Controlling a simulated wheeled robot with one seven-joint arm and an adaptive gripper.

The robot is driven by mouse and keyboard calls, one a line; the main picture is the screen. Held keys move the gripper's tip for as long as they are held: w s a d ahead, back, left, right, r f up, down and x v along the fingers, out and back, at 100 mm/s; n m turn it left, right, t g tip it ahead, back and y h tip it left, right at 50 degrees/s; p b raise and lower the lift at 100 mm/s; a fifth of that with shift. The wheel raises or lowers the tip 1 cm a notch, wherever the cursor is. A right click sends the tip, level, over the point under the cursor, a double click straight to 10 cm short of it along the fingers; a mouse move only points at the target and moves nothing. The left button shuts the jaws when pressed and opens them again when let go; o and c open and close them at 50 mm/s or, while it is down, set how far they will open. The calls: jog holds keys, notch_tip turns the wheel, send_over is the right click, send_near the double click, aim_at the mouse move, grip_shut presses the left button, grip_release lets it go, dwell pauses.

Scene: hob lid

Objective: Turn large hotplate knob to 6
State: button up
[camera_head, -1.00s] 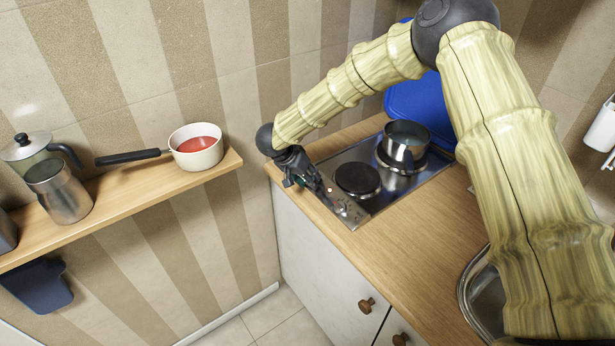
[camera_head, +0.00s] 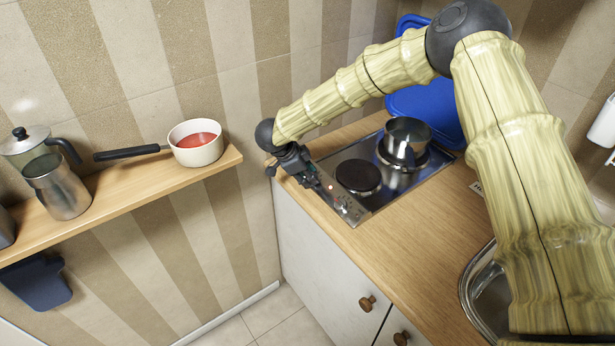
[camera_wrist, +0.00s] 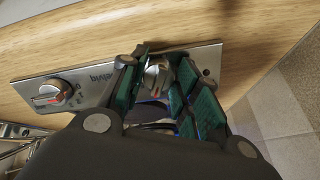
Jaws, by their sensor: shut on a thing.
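In the wrist view, my gripper (camera_wrist: 157,88) has its teal-padded fingers on both sides of a silvery hotplate knob (camera_wrist: 157,72), shut on it. The fingers hide much of this knob, and its mark and number cannot be read. A second knob (camera_wrist: 49,95) with a red pointer sits on the same steel control panel (camera_wrist: 92,82), to the left and clear of the fingers. In the head view, my gripper (camera_head: 325,188) is at the front left of the steel hob (camera_head: 375,199). Which knob serves the large hotplate cannot be told from these frames.
A bare dark hotplate (camera_head: 358,176) lies behind the panel, and a steel pot (camera_head: 406,140) stands on the other hotplate. A blue lid (camera_head: 424,105) stands at the back. A shelf (camera_head: 120,208) with a red-filled saucepan (camera_head: 196,143) is at left. The wooden worktop (camera_head: 415,225) is clear in front.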

jog(key=m, duration=0.2)
jog(key=m+b, duration=0.1)
jog(key=m, duration=0.1)
jog(key=m+b, duration=0.1)
jog(key=m, duration=0.1)
jog(key=shift+s+a+f, duration=0.1)
jog(key=shift+a+f, duration=0.05)
jog(key=shift+f, duration=0.15)
jog(key=m+b, duration=0.1)
jog(key=m, duration=0.3)
jog(key=shift+r+b, duration=0.15)
jog(key=shift+b, duration=0.2)
jog(key=shift+w+r+m+b, duration=0.15)
jog(key=shift+m+b, duration=0.25)
jog(key=shift+m, duration=0.8)
jog(key=shift+w, duration=0.1)
jog(key=o, duration=1)
jog(key=shift+r, duration=0.1)
